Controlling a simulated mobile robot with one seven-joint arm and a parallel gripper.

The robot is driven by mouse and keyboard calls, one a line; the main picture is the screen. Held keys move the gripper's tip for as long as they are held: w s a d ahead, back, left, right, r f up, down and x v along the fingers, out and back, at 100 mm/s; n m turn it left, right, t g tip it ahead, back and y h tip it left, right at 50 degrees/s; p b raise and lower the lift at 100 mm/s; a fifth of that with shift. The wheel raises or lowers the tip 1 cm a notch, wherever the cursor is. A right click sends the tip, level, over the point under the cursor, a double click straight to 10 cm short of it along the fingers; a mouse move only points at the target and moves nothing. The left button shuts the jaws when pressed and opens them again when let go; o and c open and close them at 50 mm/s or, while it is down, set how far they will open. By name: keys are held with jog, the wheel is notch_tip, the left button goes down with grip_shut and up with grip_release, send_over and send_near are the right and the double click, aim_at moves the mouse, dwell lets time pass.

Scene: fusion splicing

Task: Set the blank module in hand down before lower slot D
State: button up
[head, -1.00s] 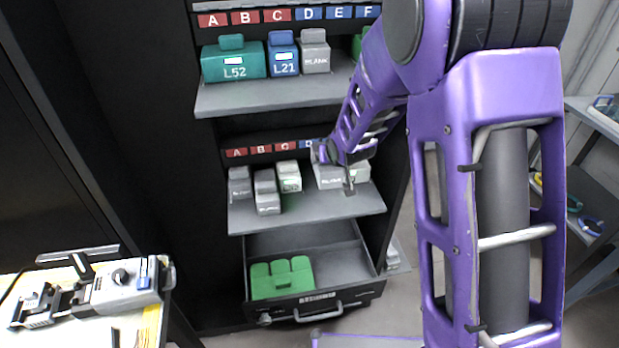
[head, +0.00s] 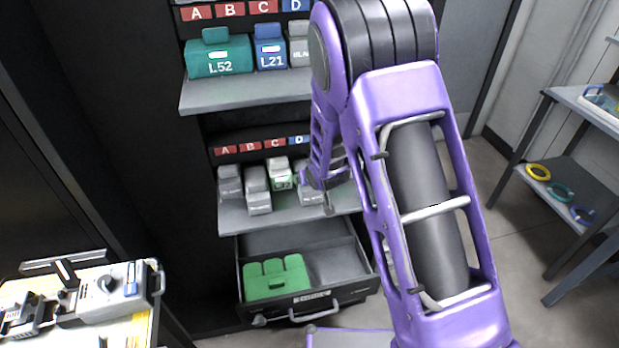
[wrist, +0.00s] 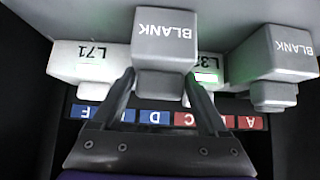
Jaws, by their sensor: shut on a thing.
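The held blank module (wrist: 165,45) is a grey block lettered BLANK. My gripper (wrist: 160,82) is shut on its narrow grip. In the wrist view, upside down, it is in front of the row, between the L71 module (wrist: 92,62) and a partly hidden module with a green light (wrist: 207,68). The lower blue D label (wrist: 154,117) shows between my fingers. In the head view my gripper (head: 325,190) is at the lower shelf (head: 238,218), by slot D, with the module (head: 306,196) partly hidden by my arm. I cannot tell whether it touches the shelf.
Another blank module (wrist: 275,52) sits beside, at the right in the wrist view. In the head view a grey module (head: 259,195) juts forward by slot B. An open drawer (head: 330,270) with a green insert (head: 273,277) is below. The upper shelf (head: 235,95) overhangs.

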jog(key=shift+r, duration=0.1)
jog(key=shift+f+b, duration=0.25)
jog(key=shift+b, duration=0.05)
jog(key=o, duration=1.3)
jog(key=shift+r, duration=0.1)
jog(key=shift+o, duration=0.2)
jog(key=shift+r, duration=0.1)
jog(key=shift+r+p, duration=0.25)
jog(key=shift+p, duration=0.2)
jog(key=v, duration=1.1)
jog(key=shift+s+p, duration=0.35)
jog(key=shift+p, duration=0.1)
jog(key=shift+d+r, duration=0.1)
jog(key=shift+r, duration=0.1)
